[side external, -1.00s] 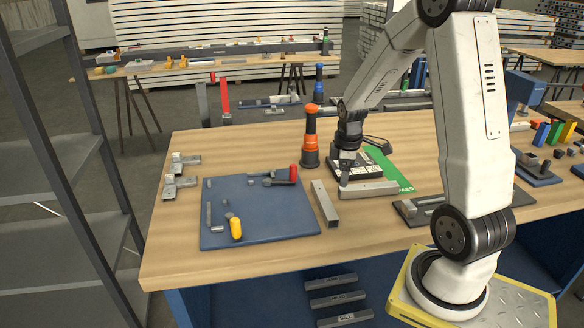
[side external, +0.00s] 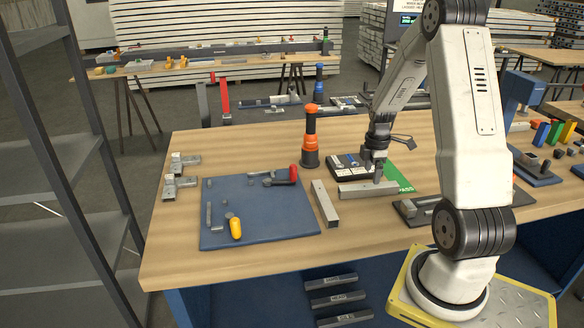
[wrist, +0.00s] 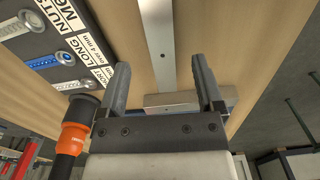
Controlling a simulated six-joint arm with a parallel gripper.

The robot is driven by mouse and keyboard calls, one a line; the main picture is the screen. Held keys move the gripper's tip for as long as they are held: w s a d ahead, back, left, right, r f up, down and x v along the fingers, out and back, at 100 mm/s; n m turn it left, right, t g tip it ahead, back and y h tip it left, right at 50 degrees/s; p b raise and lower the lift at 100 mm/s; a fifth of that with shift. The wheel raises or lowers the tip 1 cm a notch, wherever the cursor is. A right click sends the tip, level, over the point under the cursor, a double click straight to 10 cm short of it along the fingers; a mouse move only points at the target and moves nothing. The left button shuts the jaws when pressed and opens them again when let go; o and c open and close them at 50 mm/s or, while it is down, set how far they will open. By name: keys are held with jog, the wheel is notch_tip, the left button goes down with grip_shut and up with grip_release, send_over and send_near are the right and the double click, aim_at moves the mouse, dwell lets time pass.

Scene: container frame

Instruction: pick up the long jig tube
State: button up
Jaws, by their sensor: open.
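Two grey metal tubes lie on the bench. One tube (side external: 360,190) lies left to right along the front of the black tray; it runs up the wrist view (wrist: 155,35) and has a small hole. The other tube (side external: 326,205) lies crosswise to its left and shows lower down in the wrist view (wrist: 158,101). No label shows which is the long jig tube. My gripper (side external: 379,181) is open over the right part of the tube by the tray. In the wrist view its fingers (wrist: 159,62) appear on either side of that tube, with nothing held.
The black labelled tray (side external: 342,165) and a green card (side external: 400,178) lie just behind. An orange and black driver (side external: 310,145) stands upright left of the tray. A blue mat (side external: 270,225) with small parts lies left; a dark fixture (side external: 412,210) lies right. The front bench strip is clear.

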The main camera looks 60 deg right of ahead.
aim_at(369, 186)
jog(key=shift+f, duration=0.3)
jog(key=shift+f, duration=0.1)
jog(key=shift+w+a+f, duration=0.1)
jog(key=shift+f, duration=2.35)
grip_shut()
